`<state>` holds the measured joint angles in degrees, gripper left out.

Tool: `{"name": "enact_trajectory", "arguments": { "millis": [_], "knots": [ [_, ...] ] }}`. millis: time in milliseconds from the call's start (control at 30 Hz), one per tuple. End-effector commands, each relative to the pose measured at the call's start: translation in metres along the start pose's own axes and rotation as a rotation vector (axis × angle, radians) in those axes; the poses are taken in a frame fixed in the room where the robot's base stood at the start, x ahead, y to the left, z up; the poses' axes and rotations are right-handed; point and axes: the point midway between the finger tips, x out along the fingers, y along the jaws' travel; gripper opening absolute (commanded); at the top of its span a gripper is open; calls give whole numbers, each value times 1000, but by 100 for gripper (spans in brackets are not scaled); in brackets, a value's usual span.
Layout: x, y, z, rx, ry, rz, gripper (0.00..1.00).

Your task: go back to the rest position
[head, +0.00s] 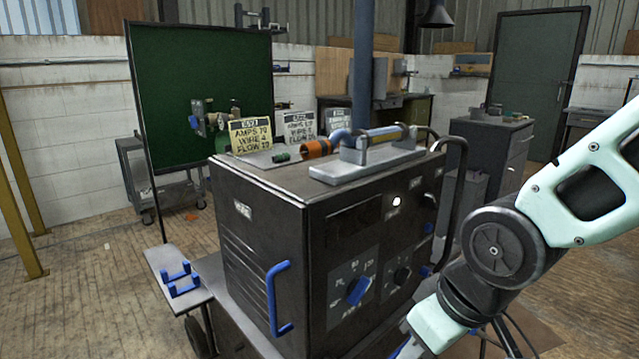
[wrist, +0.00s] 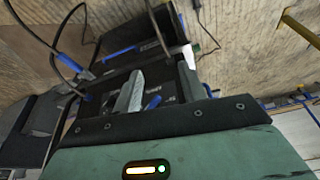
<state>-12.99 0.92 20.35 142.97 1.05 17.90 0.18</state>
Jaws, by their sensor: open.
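My arm comes in from the right in the head view and bends down in front of the dark welding-type machine (head: 262,245). Its end is cut off at the bottom edge, low by the machine's front panel. In the wrist view a grey finger of my gripper (wrist: 132,92) shows beyond the green hand, over the dark machine (wrist: 113,82). The gripper is open and I see nothing held in it. The front panel has a blue knob (head: 358,291) and a dark knob (head: 402,275). Whether my gripper touches the machine cannot be told.
A blue handle (head: 277,300) stands out at the machine's left edge. A yellow card (head: 251,136), an orange connector (head: 317,149) and a grey handle mount (head: 365,165) are on top. A side shelf (head: 180,270) holds blue brackets.

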Motion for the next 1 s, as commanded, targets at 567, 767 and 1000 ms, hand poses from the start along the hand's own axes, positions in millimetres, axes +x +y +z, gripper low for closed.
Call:
{"name": "enact_trajectory", "arguments": {
  "millis": [567, 767, 1000],
  "knots": [
    [-108, -58, 67, -100, -290, -41, 41],
    [-164, -58, 48, -99, -290, -41, 41],
    [-201, -59, 36, -98, -290, -41, 41]
  ]
}}
